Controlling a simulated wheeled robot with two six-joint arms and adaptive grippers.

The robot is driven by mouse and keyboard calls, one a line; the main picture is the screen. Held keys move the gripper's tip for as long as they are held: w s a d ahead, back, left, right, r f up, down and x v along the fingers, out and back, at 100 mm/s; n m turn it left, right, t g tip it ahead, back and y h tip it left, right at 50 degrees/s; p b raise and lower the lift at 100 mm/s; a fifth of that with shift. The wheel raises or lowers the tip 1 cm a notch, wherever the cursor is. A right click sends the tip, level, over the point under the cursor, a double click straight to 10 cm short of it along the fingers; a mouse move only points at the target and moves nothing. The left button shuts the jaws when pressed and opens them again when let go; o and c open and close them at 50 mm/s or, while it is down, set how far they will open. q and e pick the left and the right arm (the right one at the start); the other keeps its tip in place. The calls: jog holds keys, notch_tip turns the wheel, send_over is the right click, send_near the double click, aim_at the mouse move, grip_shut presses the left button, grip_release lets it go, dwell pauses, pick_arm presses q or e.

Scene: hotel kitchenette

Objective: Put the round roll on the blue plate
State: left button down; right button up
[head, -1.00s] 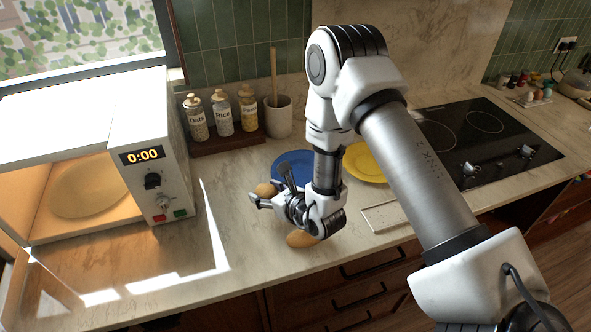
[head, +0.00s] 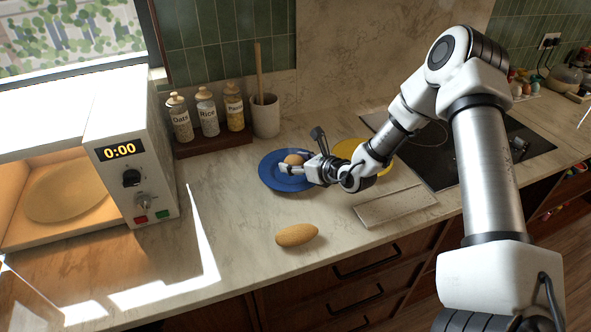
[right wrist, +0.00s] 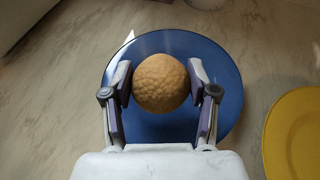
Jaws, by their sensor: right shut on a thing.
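The round roll (head: 294,159) is a tan ball between the fingers of my right gripper (head: 292,166). The right wrist view shows the roll (right wrist: 160,83) with a finger pad against each side, so the gripper (right wrist: 160,88) is shut on it. The roll is over the blue plate (head: 270,178), inside its rim as seen from the wrist. I cannot tell whether the roll touches the plate. The blue plate (right wrist: 222,75) also fills the middle of the right wrist view. My left gripper is not in view.
A long roll (head: 297,235) lies on the counter in front. A yellow plate (head: 350,147) is right of the blue one, partly behind my right arm. A pale board (head: 396,207) lies front right. An open microwave (head: 135,150) stands left; jars (head: 208,112) and a utensil crock (head: 265,117) stand behind.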

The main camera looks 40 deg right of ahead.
aim_at(296, 179)
notch_tip(296, 179, down, 4)
jog(key=b, duration=0.3)
jog(key=shift+r, duration=0.2)
jog(key=o, duration=1.2)
jog(key=shift+c, duration=0.2)
